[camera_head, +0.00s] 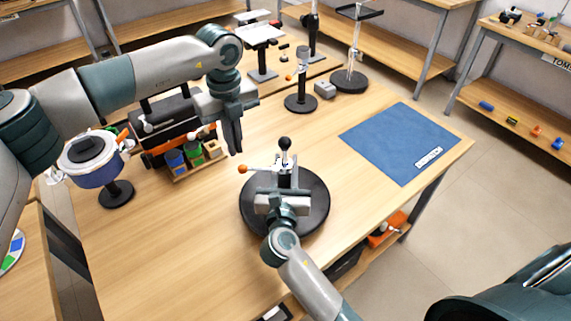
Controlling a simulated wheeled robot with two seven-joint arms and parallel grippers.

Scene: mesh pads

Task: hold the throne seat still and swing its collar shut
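A round black disc (314,216), likely the throne seat, lies on the wooden table. A pale upright fitting (286,179) with a black ball knob (285,143) stands on it. A thin lever with an orange ball end (243,169) sticks out to the left from the fitting; it may belong to the collar. My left gripper (236,152) hangs fingers down, above and left of the fitting, apart from it. Its fingers look together and empty. My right gripper (284,190) reaches over the disc from the front, close against the fitting. Its fingertips are hidden by its own body.
A blue mat (400,142) lies on the table's right side. A rack with coloured cups (186,157) stands at left, near a blue-rimmed round thing (96,174) on a stand. A black-based stand (301,102) and grey box (324,89) are behind. The table is clear at front left.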

